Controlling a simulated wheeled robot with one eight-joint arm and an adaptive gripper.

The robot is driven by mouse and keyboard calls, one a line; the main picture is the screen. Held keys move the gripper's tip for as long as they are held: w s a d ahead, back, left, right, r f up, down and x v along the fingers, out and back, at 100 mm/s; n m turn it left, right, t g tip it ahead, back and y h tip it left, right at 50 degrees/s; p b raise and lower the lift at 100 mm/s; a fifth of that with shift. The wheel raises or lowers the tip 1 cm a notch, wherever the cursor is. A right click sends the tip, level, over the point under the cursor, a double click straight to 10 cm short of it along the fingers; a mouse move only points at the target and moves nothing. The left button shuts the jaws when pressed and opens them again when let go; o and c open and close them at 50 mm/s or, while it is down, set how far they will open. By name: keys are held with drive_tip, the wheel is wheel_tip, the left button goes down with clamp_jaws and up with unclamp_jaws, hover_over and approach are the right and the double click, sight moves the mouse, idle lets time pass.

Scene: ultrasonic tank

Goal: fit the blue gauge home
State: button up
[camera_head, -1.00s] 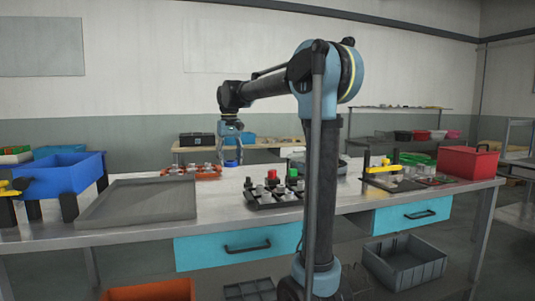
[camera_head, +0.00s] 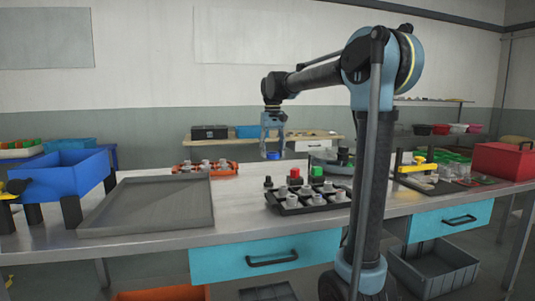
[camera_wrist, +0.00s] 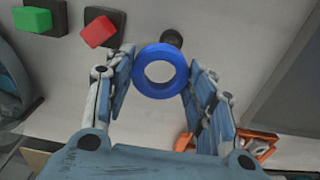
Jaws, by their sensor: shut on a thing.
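The blue gauge is a blue ring (camera_head: 273,156) hanging at the tips of my gripper (camera_head: 272,150), above the table top. In the wrist view the ring (camera_wrist: 160,50) sits between the ends of the two fingers of my gripper (camera_wrist: 160,75), its hole open to the camera. My gripper is shut on the ring. A small black knob-like piece (camera_head: 268,181) stands on the table below and in front of the ring. A dark round piece (camera_wrist: 172,38) shows just past the ring in the wrist view, partly covered by it.
A black tray with grey pieces (camera_head: 287,206) lies nearby; red (camera_head: 295,173) and green (camera_head: 317,171) pieces stand behind it. An orange tray (camera_head: 182,169) is behind left. A large grey tray (camera_head: 145,205) and blue bin (camera_head: 75,172) are left. Bare table lies between the trays.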

drive_tip(key=shift+s+a+f, duration=0.15)
drive_tip(key=shift+s+a, duration=0.35)
drive_tip(key=shift+a, duration=0.35)
drive_tip(key=shift+f, duration=3.1)
drive_tip(key=shift+s+f, duration=0.1)
drive_tip(key=shift+f, duration=1.8)
idle(1.7)
drive_tip(key=o, duration=1.3)
